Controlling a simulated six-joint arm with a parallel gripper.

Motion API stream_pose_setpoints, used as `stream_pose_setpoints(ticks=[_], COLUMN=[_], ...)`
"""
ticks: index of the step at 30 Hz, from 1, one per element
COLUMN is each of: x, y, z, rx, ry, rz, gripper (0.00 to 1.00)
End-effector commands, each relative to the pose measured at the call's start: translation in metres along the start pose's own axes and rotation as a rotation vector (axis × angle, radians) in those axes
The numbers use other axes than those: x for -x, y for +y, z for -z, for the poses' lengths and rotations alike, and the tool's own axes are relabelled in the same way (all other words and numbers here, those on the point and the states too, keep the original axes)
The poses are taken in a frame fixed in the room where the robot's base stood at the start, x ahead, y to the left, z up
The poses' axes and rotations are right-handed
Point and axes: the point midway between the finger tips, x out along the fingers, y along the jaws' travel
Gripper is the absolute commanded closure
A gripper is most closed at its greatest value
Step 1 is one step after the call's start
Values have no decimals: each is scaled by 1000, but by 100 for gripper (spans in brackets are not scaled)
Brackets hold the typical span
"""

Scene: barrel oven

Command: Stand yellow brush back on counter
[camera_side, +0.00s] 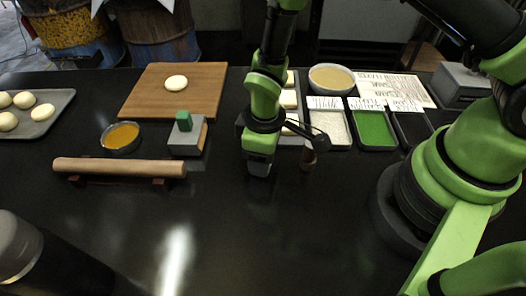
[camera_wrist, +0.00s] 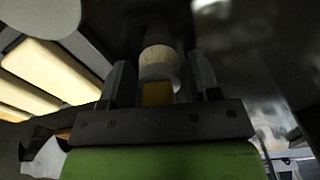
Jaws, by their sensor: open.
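My gripper (camera_side: 258,170) points down low over the dark counter (camera_side: 230,235), in front of the dough tray. In the wrist view, my gripper (camera_wrist: 162,85) is open, with one finger on each side of the brush. The brush (camera_wrist: 158,65) shows a pale round part and a yellow part (camera_wrist: 157,94) between the fingers. Whether a finger touches it cannot be told, nor whether its foot rests on the counter. In the side view the brush is not clearly seen.
Topping trays (camera_side: 374,130) and a bowl (camera_side: 332,78) stand behind right. The front counter is clear.

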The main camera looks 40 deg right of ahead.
Motion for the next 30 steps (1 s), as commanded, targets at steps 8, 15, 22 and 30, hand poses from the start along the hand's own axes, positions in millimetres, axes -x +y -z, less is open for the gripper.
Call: stream_pose_setpoints(ticks=[8, 15, 22, 30], x=[16, 61, 92, 141], y=[3, 1, 0, 11], z=[2, 2, 1, -4], rx=[-9, -4, -2, -111], ry=[8, 9, 4, 76], rz=[-2, -2, -1, -2], gripper=[28, 28, 28, 28])
